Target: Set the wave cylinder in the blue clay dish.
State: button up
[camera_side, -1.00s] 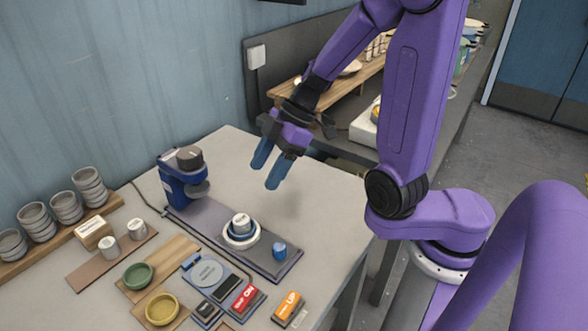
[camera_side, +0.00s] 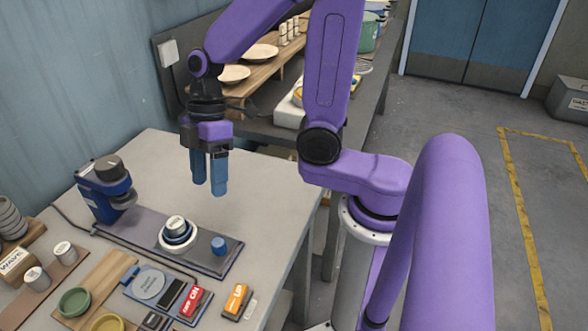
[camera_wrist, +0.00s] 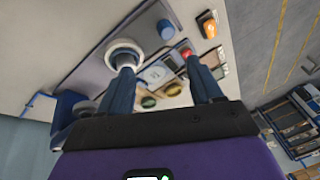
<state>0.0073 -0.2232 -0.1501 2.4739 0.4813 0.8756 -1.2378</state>
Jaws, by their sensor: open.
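A pale grey cylinder (camera_side: 176,223) with a marked top stands in a small dark-blue dish (camera_side: 190,236) inside a white ring on the grey machine base; the mark is too small to read. Two more grey cylinders, one at the back (camera_side: 63,251) and one in front (camera_side: 36,279), stand on a brown board near a block marked WAVE (camera_side: 12,262). My gripper (camera_side: 209,189) is open and empty, fingers down, in the air above the bench behind the ring. In the wrist view my gripper (camera_wrist: 163,78) has its left finger partly over the ring.
A blue machine head (camera_side: 105,190) stands left of the ring and a blue knob (camera_side: 218,246) to its right. Green (camera_side: 74,302) and yellow (camera_side: 107,324) dishes, a red ON switch (camera_side: 195,301) and an orange UP switch (camera_side: 236,299) are in front. The bench's back right is clear.

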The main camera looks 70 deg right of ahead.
jog(key=s+d+h, duration=0.2)
jog(key=s, duration=0.5)
jog(key=s+d+r+t+h, duration=0.1)
jog(key=s+d, duration=0.2)
jog(key=s, duration=0.4)
jog(key=shift+s+d+h, duration=0.35)
jog(key=shift+s+h, duration=0.05)
jog(key=shift+c, duration=0.3)
dwell(0.7)
